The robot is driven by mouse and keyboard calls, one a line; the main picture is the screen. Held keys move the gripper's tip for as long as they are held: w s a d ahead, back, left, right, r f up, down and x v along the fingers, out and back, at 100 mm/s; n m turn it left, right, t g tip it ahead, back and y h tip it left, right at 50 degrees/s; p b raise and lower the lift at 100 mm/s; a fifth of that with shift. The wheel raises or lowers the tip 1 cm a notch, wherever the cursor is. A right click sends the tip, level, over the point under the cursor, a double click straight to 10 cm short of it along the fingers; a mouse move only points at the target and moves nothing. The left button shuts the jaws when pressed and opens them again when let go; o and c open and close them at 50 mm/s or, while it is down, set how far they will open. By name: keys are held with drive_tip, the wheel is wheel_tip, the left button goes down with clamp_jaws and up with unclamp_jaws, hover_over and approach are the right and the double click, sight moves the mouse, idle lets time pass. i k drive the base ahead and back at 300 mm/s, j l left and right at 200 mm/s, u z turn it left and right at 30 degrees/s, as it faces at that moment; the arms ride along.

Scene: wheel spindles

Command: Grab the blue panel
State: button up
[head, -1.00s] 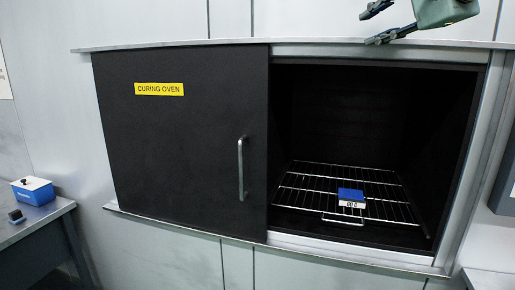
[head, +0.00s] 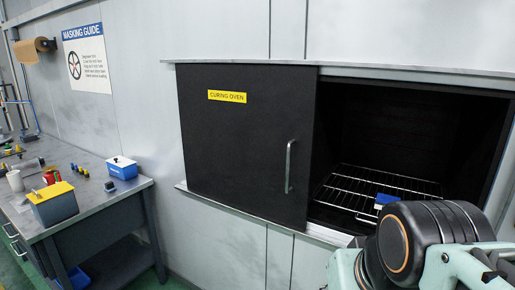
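The blue panel (head: 385,199) lies on the wire rack (head: 345,187) inside the open right part of the curing oven. Only its upper part shows; my arm, large at the lower right, covers the rest. I cannot make out my gripper's fingertips in this view, and nothing shows the panel being held.
The oven's black sliding door (head: 245,150) covers the left part of the opening and has a vertical handle (head: 289,166). A workbench (head: 112,198) at the left holds a blue box with a white lid (head: 122,167), a yellow-topped bin (head: 53,205) and small items.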

sight(382, 198)
drive_tip(key=l+z, duration=0.7)
drive_tip(key=l, duration=0.2)
drive_tip(key=i+l+z, duration=0.15)
drive_tip(key=l+z, duration=0.2)
drive_tip(key=l, duration=0.1)
